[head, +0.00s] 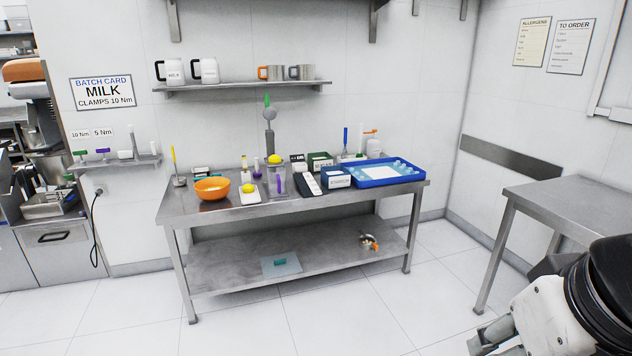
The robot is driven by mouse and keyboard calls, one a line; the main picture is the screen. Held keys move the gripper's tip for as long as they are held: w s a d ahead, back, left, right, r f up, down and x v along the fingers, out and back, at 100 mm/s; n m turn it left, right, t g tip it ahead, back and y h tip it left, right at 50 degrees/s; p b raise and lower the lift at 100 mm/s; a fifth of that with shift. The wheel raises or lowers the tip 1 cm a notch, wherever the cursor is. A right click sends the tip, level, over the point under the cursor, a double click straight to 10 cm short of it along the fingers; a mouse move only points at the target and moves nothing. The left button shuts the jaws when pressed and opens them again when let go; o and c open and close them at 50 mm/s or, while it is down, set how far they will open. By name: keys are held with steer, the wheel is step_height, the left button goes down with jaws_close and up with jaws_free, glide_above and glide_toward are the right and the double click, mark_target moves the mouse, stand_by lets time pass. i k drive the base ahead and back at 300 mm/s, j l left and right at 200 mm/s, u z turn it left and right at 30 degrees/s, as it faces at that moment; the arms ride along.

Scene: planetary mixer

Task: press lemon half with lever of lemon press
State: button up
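What looks like the lemon press (269,141) stands on the steel table, a grey upright with a raised lever (266,101) that has a green grip. A yellow lemon piece (274,159) sits low at the front of the press, above a clear container (276,182). Another yellow lemon piece (248,188) lies on a small white board to the left. Whether each is a half is too small to tell. My gripper (490,337) is partly in view at the bottom right, far from the press. Its fingers are not clear enough to tell open from shut.
The steel table (185,205) also holds an orange bowl (212,188), several small bottles and boxes, and a blue tray (418,177) at right. A wall shelf (240,86) with mugs hangs above. A second steel table (550,197) stands at right. The floor before the table is clear.

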mark_target(270, 113)
steer(key=i+j, duration=0.2)
steer(key=i, duration=0.4)
steer(key=i+j+z, duration=0.15)
steer(key=i, duration=0.4)
steer(key=i+j, duration=0.3)
steer(key=i, duration=0.3)
steer(key=i+j+z, duration=0.15)
steer(key=i, duration=0.45)
steer(key=i+j, duration=0.45)
steer(key=i+j+z, duration=0.1)
steer(key=i+j, duration=0.25)
steer(key=i, duration=0.3)
